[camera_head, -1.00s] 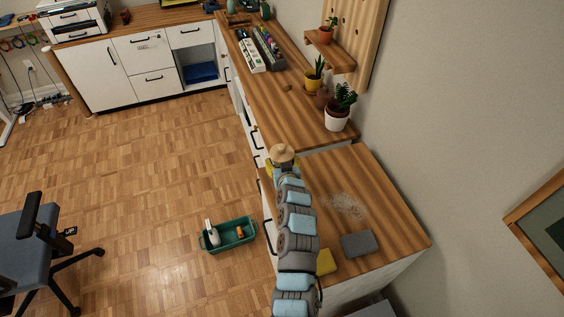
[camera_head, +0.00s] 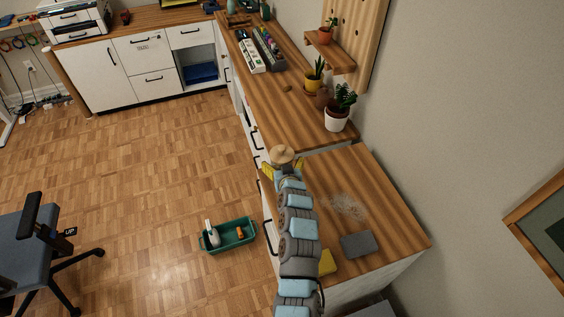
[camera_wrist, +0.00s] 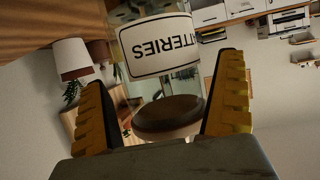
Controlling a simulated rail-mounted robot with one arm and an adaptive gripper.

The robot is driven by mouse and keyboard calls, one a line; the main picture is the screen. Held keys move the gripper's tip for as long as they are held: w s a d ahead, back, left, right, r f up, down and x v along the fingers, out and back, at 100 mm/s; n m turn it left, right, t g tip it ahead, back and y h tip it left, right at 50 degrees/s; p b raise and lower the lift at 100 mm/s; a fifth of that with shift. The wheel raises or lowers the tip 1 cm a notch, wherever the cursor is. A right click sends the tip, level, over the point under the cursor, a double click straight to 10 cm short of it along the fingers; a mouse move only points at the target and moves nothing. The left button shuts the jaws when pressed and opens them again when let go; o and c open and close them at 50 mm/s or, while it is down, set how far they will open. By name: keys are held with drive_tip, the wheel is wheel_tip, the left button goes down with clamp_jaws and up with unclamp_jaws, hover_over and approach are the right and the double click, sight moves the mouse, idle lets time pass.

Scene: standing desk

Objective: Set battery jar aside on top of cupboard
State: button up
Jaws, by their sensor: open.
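The battery jar is a clear jar with a white "BATTERIES" label (camera_wrist: 160,45) and a brown lid. It appears upside down in the wrist view, with its lid (camera_wrist: 168,113) between my fingers. In the head view only the round tan lid (camera_head: 281,154) shows clearly, over the back left corner of the cupboard top (camera_head: 375,200). My gripper (camera_head: 281,168) is open around the lid end, and visible gaps separate both yellow fingers from the lid in the wrist view (camera_wrist: 168,105). My gripper hides the jar's body in the head view; I cannot tell whether its base touches the wood.
A grey block (camera_head: 359,244) and a yellow sponge (camera_head: 327,262) lie at the cupboard's front, near a whitish patch (camera_head: 348,207). A potted plant (camera_head: 338,118) stands on the adjoining counter. A green caddy (camera_head: 229,236) is on the floor.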

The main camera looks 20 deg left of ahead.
drive_tip(key=shift+v, duration=0.9)
drive_tip(key=v, duration=0.9)
